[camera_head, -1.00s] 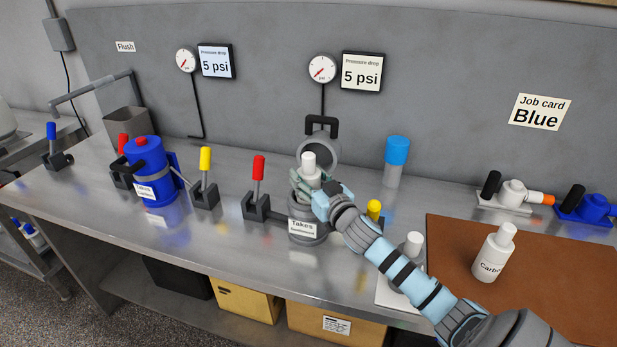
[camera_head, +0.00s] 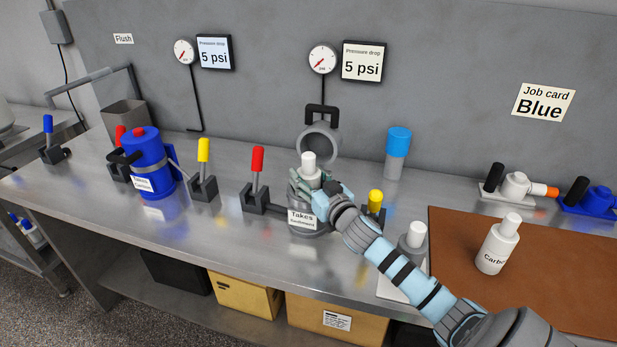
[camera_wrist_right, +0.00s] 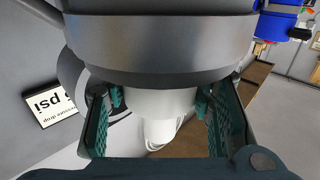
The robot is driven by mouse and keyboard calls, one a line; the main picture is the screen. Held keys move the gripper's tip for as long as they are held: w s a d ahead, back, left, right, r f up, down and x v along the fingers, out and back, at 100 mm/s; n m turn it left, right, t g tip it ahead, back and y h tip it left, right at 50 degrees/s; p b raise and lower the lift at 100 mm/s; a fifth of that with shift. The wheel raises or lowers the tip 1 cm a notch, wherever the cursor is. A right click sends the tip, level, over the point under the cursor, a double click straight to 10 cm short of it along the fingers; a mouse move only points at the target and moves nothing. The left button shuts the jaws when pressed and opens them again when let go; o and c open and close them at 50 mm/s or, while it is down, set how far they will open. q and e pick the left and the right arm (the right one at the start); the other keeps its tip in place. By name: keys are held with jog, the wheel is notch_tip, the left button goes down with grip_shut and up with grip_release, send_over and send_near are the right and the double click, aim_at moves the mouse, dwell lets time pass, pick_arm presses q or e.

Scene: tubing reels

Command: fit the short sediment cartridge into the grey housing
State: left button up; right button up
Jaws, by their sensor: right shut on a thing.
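The grey housing (camera_head: 305,230), labelled "Takes Sediment", stands on the bench with its round lid (camera_head: 320,146) swung open behind it. My right gripper (camera_head: 304,181) is shut on the white sediment cartridge (camera_head: 309,160) at the housing's mouth. The cartridge's white top sticks up above the fingers; its lower end is hidden by the gripper and housing. In the right wrist view the green-padded fingers (camera_wrist_right: 160,100) flank the white cartridge (camera_wrist_right: 168,103), against the grey housing's rim (camera_wrist_right: 160,45). How deep it sits cannot be told. My left gripper is out of view.
A red-handled valve (camera_head: 257,180) stands left of the housing, a yellow-handled one (camera_head: 375,203) right. A blue housing (camera_head: 146,165) is farther left. A blue-topped cylinder (camera_head: 397,150) stands behind. A Carbon cartridge (camera_head: 495,248) stands on the brown mat (camera_head: 570,280).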

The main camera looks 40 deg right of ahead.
jog(key=shift+f+b, duration=0.3)
jog(key=shift+f, duration=0.15)
jog(key=o, duration=1.4)
jog(key=shift+s, duration=0.1)
jog(key=shift+f, duration=0.1)
jog(key=shift+s+f, duration=0.1)
jog(key=shift+s, duration=0.05)
jog(key=shift+s+a+f, duration=0.1)
jog(key=shift+s+a, duration=0.05)
jog(key=shift+s, duration=0.15)
jog(key=s+a, duration=0.1)
jog(key=s, duration=1)
jog(key=shift+a+r, duration=0.4)
